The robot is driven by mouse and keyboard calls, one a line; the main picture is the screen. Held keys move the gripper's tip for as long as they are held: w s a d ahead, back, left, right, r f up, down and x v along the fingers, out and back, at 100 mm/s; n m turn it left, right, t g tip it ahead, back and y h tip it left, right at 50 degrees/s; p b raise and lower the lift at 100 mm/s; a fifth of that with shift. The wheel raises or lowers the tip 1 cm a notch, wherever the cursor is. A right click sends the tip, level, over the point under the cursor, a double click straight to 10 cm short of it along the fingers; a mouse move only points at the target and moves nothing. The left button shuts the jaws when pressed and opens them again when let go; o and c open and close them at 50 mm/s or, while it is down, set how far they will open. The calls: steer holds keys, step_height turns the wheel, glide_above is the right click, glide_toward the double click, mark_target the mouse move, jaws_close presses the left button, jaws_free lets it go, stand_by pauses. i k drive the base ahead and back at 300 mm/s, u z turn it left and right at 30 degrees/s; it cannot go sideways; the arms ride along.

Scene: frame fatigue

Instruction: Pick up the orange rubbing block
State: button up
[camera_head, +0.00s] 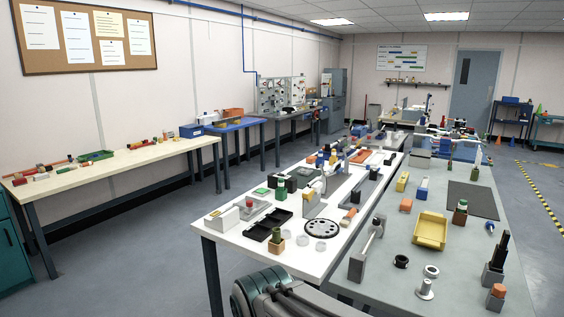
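Several small orange pieces are in view, and I cannot tell for sure which one is the orange rubbing block. One orange block (405,205) lies on the grey table to the right, near its left edge. Another orange piece (497,291) sits on a grey block at the near right corner. An orange-brown piece (348,217) lies on the white table, near its right edge. My gripper is not in view; a dark rounded part at the bottom edge looks like my own arm.
The white table (225,226) and grey table (391,291) stand side by side, both crowded. A yellow bin (431,230) and dark mat (473,200) are on the grey one. A long cream bench (115,166) runs along the left wall. Floor between is clear.

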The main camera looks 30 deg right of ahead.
mark_target(311, 160)
steer(key=u, duration=0.4)
steer(key=i, duration=5.5)
steer(key=z, duration=2.7)
steer(key=i, duration=0.35)
steer(key=z, duration=0.05)
